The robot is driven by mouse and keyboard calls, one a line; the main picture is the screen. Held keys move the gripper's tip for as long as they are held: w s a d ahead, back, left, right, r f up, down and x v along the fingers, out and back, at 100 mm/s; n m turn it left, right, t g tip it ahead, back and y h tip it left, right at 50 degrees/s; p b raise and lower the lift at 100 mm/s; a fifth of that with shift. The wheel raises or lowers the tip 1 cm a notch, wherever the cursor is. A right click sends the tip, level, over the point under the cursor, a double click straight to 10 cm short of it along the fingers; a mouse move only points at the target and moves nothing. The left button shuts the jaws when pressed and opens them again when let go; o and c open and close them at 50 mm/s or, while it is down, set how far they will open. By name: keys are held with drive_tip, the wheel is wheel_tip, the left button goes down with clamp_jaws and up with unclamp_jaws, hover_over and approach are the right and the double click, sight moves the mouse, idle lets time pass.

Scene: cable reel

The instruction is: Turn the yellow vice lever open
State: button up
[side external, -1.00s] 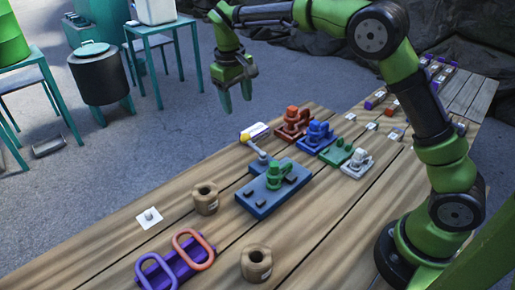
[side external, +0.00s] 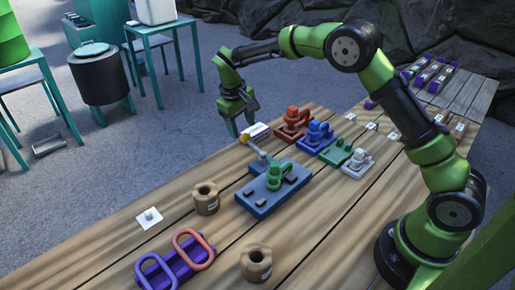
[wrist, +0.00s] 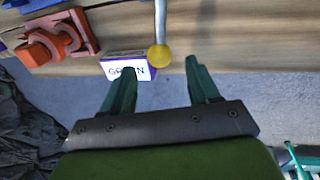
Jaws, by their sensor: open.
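The yellow lever knob (side external: 245,138) sits at the end of a grey rod, which rises at a slant from the blue base plate (side external: 262,208) holding a green vice (side external: 278,174). In the wrist view the yellow knob (wrist: 159,56) and its rod show near the top centre. My gripper (side external: 243,126) is open and empty, pointing down by the table's far edge, close to the knob. In the wrist view my gripper's fingertips (wrist: 160,68) stand either side of the knob's line. Whether they are level with the knob I cannot tell. The vice is outside the wrist view.
A white sign (wrist: 124,68), partly covered by a finger, stands beside the knob. Red (side external: 293,123), blue (side external: 317,135) and grey (side external: 357,164) vices stand to the right.

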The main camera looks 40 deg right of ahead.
sight(244, 134)
drive_tip(key=shift+d+f, duration=0.2)
drive_tip(key=shift+f, duration=0.8)
drive_tip(key=shift+d+f, duration=0.2)
drive_tip(key=shift+f, duration=0.8)
drive_tip(key=shift+c, duration=0.3)
clamp_jaws()
